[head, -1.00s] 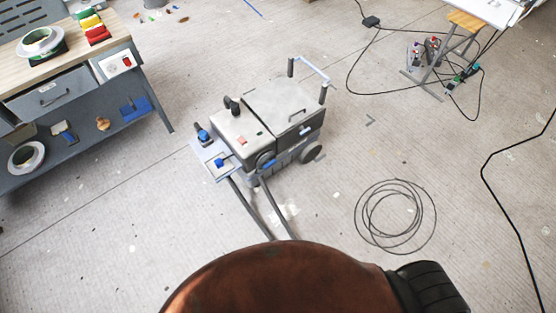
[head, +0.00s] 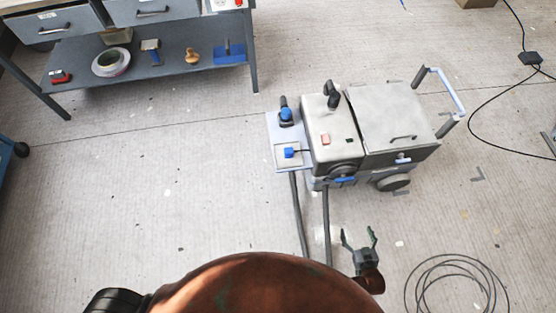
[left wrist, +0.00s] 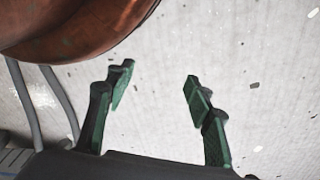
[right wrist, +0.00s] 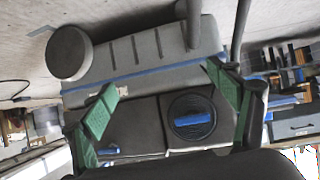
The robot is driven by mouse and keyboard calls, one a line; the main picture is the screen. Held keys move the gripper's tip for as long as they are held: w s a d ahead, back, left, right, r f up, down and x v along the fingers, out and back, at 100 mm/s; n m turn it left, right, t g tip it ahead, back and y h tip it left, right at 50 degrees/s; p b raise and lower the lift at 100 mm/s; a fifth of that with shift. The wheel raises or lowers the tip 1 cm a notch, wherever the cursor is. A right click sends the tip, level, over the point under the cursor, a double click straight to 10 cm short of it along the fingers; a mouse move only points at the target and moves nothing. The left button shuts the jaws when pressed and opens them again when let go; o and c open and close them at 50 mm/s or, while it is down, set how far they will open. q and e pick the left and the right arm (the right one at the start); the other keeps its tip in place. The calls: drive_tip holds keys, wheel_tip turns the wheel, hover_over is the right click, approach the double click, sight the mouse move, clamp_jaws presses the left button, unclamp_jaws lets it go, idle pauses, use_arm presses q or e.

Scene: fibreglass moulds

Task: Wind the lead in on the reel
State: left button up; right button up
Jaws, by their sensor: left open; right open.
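A grey wheeled machine (head: 400,118) stands on the floor right of centre in the head view. A round black reel with a blue bar across it is on its near side (head: 345,170); the right wrist view shows this reel (right wrist: 192,117) face on. A thin dark lead lies in loose loops (head: 457,258) on the floor at lower right. I cannot tell whether it joins the reel. My right gripper (head: 359,236) is open and empty, below and apart from the machine. My left gripper (left wrist: 159,75) is open and empty over bare floor; it is hidden in the head view.
Two dark hoses (head: 298,215) run from the machine toward my base. A side tray (head: 284,130) with blue-topped items juts from its left. A workbench (head: 180,70) stands at upper left. A black cable with a box (head: 530,59) lies at upper right.

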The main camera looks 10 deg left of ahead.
sight(345, 181)
use_arm(q)
drive_tip(key=w+d+r+b, duration=0.2)
drive_tip(key=w+r+b, duration=0.1)
drive_tip(key=r+b, duration=0.55)
use_arm(e)
drive_tip(key=w+a+r+t+y, duration=0.1)
drive_tip(key=w+a+r, duration=0.2)
drive_tip(key=w, duration=0.3)
drive_tip(key=w+a+r+t+y, duration=0.1)
drive_tip(key=w+a+r+t, duration=0.1)
drive_tip(key=w, duration=0.5)
drive_tip(key=w+a+r+t+y+b, duration=0.1)
drive_tip(key=w+a+r+t, duration=0.1)
drive_tip(key=w+a+r, duration=0.2)
drive_tip(key=shift+w+r+n, duration=0.1)
drive_tip(key=shift+w+n, duration=0.3)
drive_tip(key=shift+w, duration=0.95)
use_arm(q)
drive_tip(key=w+d+f+t+h, duration=0.1)
drive_tip(key=w+d+f+t, duration=0.1)
drive_tip(key=w+f, duration=0.1)
drive_tip(key=shift+w+d+f+h, duration=0.3)
drive_tip(key=shift+w+d+h, duration=0.1)
drive_tip(key=shift+w, duration=0.4)
use_arm(e)
drive_tip(key=shift+w+a+r, duration=0.15)
drive_tip(key=shift+w+a, duration=0.05)
drive_tip(key=shift+w, duration=0.35)
drive_tip(key=shift+c, duration=0.7)
